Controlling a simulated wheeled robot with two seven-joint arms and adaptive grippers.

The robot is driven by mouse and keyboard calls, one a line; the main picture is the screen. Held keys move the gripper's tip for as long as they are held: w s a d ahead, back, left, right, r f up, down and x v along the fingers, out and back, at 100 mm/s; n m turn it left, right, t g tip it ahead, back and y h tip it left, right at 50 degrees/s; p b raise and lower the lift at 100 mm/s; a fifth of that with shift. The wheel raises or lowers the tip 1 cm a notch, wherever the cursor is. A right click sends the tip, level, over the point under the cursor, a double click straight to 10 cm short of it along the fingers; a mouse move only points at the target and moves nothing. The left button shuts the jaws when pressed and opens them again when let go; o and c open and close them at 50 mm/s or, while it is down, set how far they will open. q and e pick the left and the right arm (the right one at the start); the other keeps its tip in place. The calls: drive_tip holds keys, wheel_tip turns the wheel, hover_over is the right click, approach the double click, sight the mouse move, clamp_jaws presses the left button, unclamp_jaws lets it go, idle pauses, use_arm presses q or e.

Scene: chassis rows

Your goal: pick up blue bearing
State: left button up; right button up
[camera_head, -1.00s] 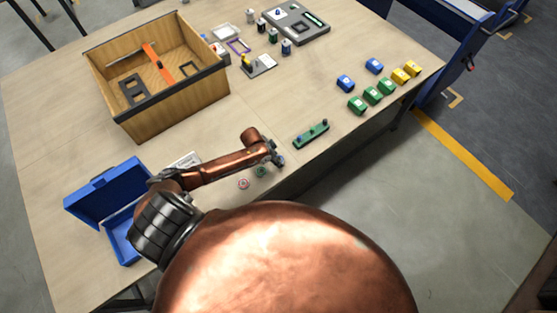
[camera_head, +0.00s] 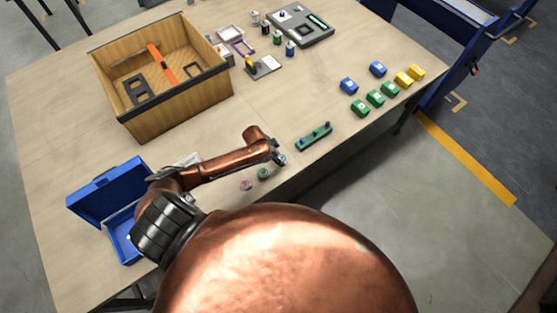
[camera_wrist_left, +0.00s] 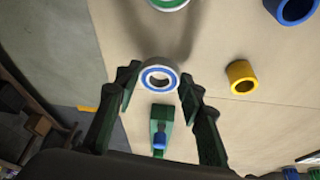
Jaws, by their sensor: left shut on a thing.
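The blue bearing, a pale metal ring with a blue band (camera_wrist_left: 160,77), sits between the fingertips of my left gripper (camera_wrist_left: 160,82) in the left wrist view. The fingers are shut on its sides. In the head view my left gripper (camera_head: 278,157) is near the table's front edge, with the blue bearing (camera_head: 282,160) partly showing at its tip. I cannot tell whether the bearing is clear of the table. A green bearing (camera_head: 263,174) and a red bearing (camera_head: 246,185) lie beside it. My right gripper is not in view.
A green holder with pegs (camera_head: 315,137) stands just right of the gripper. Blue, green and yellow blocks lie farther right. An open blue case (camera_head: 107,190) is at left and a wooden crate (camera_head: 190,113) behind. The middle of the table (camera_head: 275,105) is mostly clear.

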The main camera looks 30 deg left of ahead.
use_arm(q)
drive_tip(key=s+a+r+b, duration=0.1)
drive_tip(key=s+a+r, duration=0.8)
drive_tip(key=a+r, duration=0.1)
drive_tip(key=shift+s+a+r, duration=0.2)
drive_tip(key=shift+r, duration=0.1)
drive_tip(key=shift+p, duration=0.55)
